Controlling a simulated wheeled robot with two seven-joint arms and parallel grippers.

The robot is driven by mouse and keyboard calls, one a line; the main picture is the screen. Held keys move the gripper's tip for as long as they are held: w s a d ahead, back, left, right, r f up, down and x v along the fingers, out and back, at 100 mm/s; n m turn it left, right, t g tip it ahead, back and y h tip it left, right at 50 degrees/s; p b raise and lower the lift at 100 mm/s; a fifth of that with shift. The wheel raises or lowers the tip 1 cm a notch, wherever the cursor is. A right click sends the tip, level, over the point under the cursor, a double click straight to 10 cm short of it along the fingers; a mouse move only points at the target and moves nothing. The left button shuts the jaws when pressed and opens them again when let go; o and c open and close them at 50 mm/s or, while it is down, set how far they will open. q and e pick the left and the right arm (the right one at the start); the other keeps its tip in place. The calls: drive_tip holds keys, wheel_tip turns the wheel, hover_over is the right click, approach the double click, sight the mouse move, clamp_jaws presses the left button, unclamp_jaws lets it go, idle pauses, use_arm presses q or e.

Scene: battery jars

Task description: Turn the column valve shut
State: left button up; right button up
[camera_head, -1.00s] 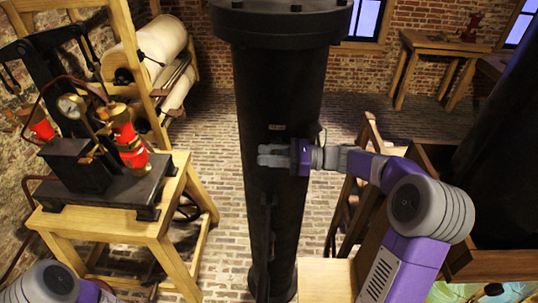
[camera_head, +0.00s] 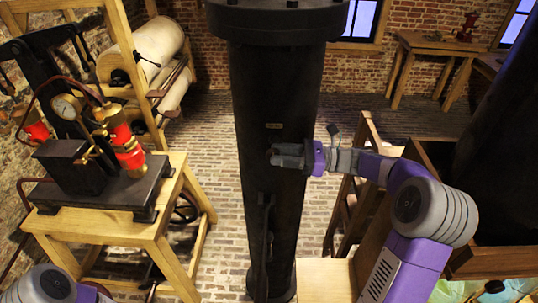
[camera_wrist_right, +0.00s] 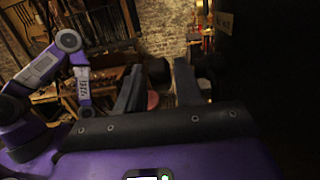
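The tall black column (camera_head: 278,100) stands upright in the middle of the head view, with a small label plate on its front. A vertical dark bar (camera_head: 265,240) runs down its lower front. My right gripper (camera_head: 280,155) is at the column's front, at mid-height, reaching in from the right. In the wrist view its two fingers (camera_wrist_right: 158,88) stand apart, and a dark shape (camera_wrist_right: 158,70) shows between their tips. I cannot tell whether this is the valve's handle or whether the fingers touch it. My left arm shows at the lower left, its gripper out of sight.
A wooden stand (camera_head: 105,229) with a brass and red pump apparatus is at the left. A large white roll (camera_head: 148,48) is behind it. Wooden crates and frames stand right of the column. A wooden table (camera_head: 440,45) is at the back right. Brick floor is clear between.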

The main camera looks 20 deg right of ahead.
drive_tip(key=shift+v, duration=1.85)
drive_tip(key=shift+f, duration=0.15)
